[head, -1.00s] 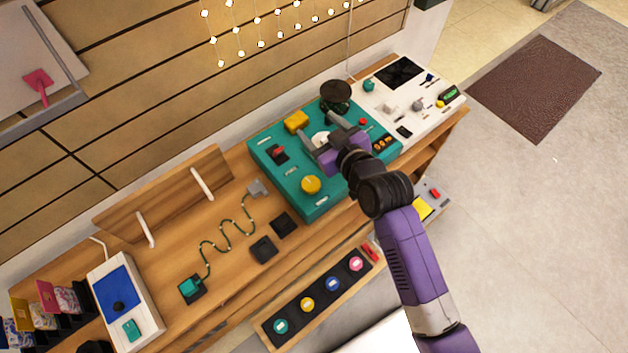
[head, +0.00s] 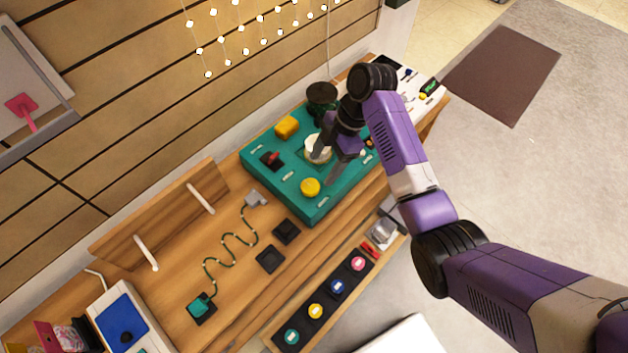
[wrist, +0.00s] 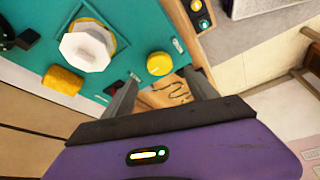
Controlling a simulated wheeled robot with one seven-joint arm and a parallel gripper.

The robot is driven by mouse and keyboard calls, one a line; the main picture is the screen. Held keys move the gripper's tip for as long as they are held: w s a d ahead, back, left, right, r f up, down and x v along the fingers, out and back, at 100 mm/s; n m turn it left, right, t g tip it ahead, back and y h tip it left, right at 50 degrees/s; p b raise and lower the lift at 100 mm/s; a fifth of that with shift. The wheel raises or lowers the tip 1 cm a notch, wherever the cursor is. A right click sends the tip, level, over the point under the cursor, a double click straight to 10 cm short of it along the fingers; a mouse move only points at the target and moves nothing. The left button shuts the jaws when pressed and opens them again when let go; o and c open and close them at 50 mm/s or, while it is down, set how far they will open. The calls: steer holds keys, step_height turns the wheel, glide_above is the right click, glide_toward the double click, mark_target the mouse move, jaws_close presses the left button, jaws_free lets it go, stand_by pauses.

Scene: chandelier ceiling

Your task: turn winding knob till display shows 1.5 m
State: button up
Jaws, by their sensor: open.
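A teal panel (head: 262,155) lies on the wooden bench. It carries a white many-sided knob-like part (wrist: 86,46), a round yellow knob (head: 310,187) and a yellow block (head: 287,127). I cannot tell for sure which part is the winding knob. My gripper (head: 331,162) is open and empty, above the panel beside the white part. In the wrist view its two fingers (wrist: 160,90) stand apart, with the round yellow knob (wrist: 158,63) just past them. My arm hides most of the panel's right side, including the dark display there, so no reading can be made out.
A dark spool-like part (head: 322,97) stands at the panel's back edge. A red-and-black switch (head: 271,160) is at its left. A wavy wire (head: 230,255) and black pads (head: 270,259) lie on the bench to the left. A white panel (head: 433,98) is partly hidden behind my arm.

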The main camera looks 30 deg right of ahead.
mark_target(311, 186)
steer(key=x, duration=0.7)
steer(key=shift+a+f, duration=0.15)
steer(key=shift+f, duration=0.15)
steer(key=shift+c, duration=0.2)
steer(key=c, duration=1.3)
steer(key=shift+m+p, duration=0.4)
steer(key=shift+p, duration=0.1)
